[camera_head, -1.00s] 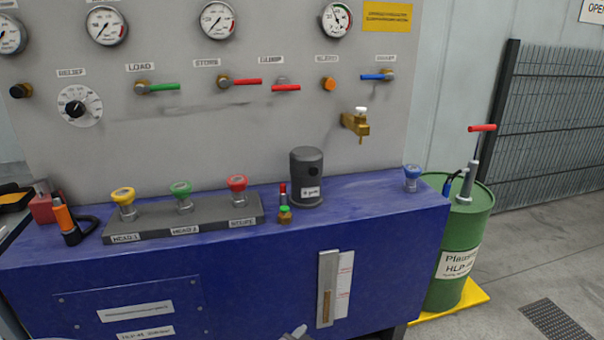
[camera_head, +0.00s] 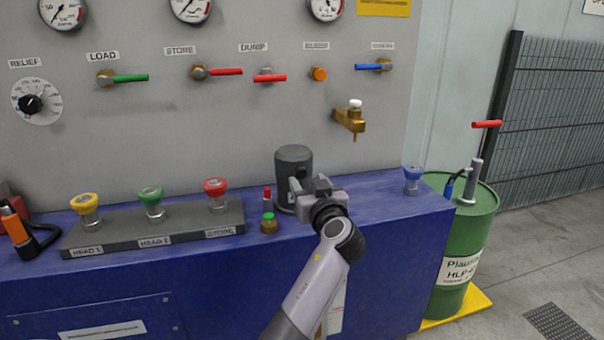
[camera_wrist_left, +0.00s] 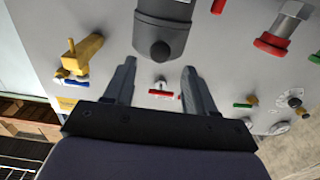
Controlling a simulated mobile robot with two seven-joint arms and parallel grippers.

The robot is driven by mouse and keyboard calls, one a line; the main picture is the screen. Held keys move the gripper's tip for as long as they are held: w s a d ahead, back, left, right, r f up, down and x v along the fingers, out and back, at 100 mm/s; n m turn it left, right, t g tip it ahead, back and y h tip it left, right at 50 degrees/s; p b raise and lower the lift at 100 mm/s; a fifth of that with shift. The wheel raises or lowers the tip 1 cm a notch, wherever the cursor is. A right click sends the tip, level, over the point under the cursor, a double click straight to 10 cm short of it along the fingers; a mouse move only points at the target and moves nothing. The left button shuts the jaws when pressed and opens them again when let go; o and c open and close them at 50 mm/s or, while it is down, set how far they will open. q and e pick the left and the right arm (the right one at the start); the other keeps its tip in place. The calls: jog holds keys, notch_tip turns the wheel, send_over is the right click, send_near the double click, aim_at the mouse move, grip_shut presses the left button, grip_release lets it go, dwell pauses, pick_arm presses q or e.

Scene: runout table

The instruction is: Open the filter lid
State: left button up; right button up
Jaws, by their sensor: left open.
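The filter is a dark grey upright cylinder (camera_head: 293,158) with a rounded cap on top, standing on the blue bench. Its lid looks closed. My left gripper (camera_head: 311,186) is at the filter's right front side and partly hides its lower body. In the left wrist view, which is upside down, the gripper (camera_wrist_left: 159,67) has its fingers spread with nothing between them. The filter (camera_wrist_left: 163,30) shows there just beyond the fingertips. I cannot tell whether a finger touches it. My right gripper is not in view.
A small green-topped brass fitting (camera_head: 269,222) and a red-topped one stand just left of the filter. A brass tap (camera_head: 350,118) juts from the panel at upper right. Yellow, green and red knobs (camera_head: 215,190) are further left. A blue-capped fitting (camera_head: 412,178) stands right.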

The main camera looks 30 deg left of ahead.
aim_at(302, 173)
pick_arm(q)
jog(key=shift+p+x, duration=0.35)
jog(key=shift+x, duration=2.15)
grip_shut()
